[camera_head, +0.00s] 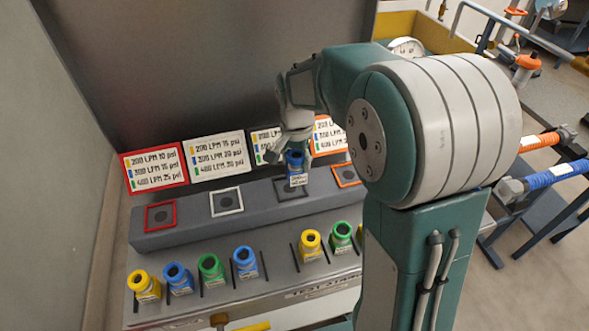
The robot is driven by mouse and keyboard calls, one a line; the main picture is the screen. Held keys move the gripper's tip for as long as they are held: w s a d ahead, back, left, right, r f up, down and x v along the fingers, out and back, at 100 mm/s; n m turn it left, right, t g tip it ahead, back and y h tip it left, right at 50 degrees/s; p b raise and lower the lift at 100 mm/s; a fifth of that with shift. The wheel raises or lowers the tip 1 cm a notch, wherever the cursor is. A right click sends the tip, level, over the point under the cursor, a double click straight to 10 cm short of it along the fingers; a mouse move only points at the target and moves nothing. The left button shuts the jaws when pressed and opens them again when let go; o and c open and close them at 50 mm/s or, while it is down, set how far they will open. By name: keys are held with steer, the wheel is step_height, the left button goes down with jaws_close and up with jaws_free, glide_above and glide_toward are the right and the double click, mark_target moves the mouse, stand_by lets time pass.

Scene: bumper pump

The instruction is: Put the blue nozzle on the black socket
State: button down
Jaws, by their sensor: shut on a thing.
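My gripper (284,148) is shut on a blue nozzle (296,168) with a white label. The nozzle is roughly upright, over the far side of the black socket (292,190) as seen from here. I cannot tell whether its base touches the socket or hangs just above it. The black socket is a dark square on the raised grey ledge, third from the left. Other blue nozzles (178,279) and (245,262) stand in the front row. My arm covers the right part of the scene.
A red socket (160,216) and a white socket (226,201) lie to the left on the ledge, an orange socket (346,175) to the right. Label signs (218,155) stand behind. Yellow nozzles (144,286) and green nozzles (211,270) stand in front.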

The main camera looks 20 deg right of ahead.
mark_target(290, 171)
steer(key=w+a+f, duration=0.2)
steer(key=f, duration=0.1)
steer(key=shift+w+a, duration=0.15)
steer(key=shift+w, duration=0.1)
steer(key=f, duration=0.1)
steer(key=d+f, duration=0.1)
steer(key=shift+f, duration=0.3)
steer(key=shift+d+f, duration=0.25)
steer(key=shift+d, duration=0.15)
steer(key=shift+c, duration=1.8)
jaws_free()
steer(key=shift+a, duration=0.35)
steer(key=shift+o, duration=1.4)
steer(key=shift+a, duration=0.3)
steer(key=shift+d, duration=0.45)
step_height(290, 171, up, 12)
steer(key=shift+s+a+r, duration=0.1)
steer(key=shift+s+r, duration=0.05)
steer(key=shift+r, duration=0.05)
steer(key=s+r+n+t, duration=0.2)
steer(key=s+n, duration=0.2)
steer(key=s, duration=0.8)
steer(key=s+r+n+t, duration=0.2)
steer(key=s+n, duration=0.3)
steer(key=s, duration=0.7)
steer(key=shift+r+t, duration=0.25)
steer(key=shift+t, duration=0.55)
